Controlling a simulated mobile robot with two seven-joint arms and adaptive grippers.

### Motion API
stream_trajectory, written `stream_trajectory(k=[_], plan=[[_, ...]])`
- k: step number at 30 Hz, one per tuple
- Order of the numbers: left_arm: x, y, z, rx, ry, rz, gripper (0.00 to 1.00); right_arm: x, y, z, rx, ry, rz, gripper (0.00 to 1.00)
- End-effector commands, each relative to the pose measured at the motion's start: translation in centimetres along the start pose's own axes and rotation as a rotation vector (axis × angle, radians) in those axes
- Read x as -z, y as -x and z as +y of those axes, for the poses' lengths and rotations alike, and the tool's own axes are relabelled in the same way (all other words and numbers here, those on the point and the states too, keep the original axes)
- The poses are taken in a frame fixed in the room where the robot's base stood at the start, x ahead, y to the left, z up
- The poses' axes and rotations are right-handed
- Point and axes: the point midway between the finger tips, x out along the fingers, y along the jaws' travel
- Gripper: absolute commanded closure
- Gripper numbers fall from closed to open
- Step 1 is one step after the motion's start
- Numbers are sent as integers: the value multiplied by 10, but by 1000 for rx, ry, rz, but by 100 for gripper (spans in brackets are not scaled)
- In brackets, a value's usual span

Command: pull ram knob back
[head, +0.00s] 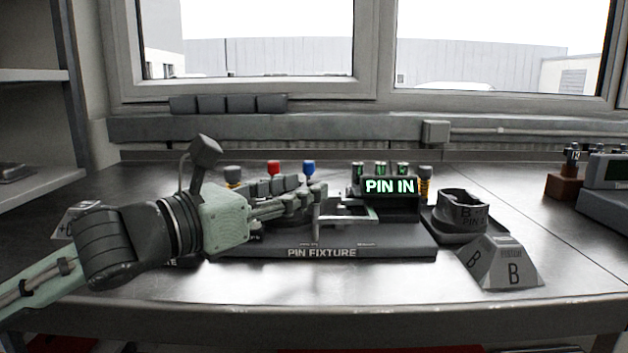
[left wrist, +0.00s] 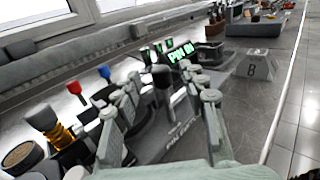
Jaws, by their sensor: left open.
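The pin fixture (head: 322,253) is a dark block on the bench, with a lit "PIN IN" display (head: 390,186) at its back right. My left gripper (head: 292,204) reaches over the fixture's left half from the left, fingers pointing right. In the left wrist view its fingers are spread. A dark rounded knob on a post (left wrist: 162,76), which looks like the ram knob, shows between and beyond the fingertips. I cannot tell whether a finger touches it. In the head view the gripper and fixture parts make the knob hard to make out. My right gripper is not in view.
A dark round holder (head: 463,212) and a grey block marked B (head: 500,262) stand right of the fixture. Red (head: 273,167) and blue (head: 309,167) topped parts stand behind the gripper. A device (head: 606,185) is at far right.

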Motion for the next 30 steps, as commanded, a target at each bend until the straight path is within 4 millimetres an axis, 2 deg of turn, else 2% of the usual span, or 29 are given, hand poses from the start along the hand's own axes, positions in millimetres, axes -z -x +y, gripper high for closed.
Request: stream_trajectory(k=[3, 7, 18, 28, 30], plan=[[-1, -19, -1, 3, 3, -2, 58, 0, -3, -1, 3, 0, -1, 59], [-1, -32, -1, 1, 2, 0, 58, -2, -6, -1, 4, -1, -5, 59], [0, -38, 0, -1, 0, 1, 59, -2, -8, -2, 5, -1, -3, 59], [0, -38, 0, -1, 1, 1, 100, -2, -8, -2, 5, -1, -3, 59], [0, -38, 0, -1, 1, 1, 100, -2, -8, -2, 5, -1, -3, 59]])
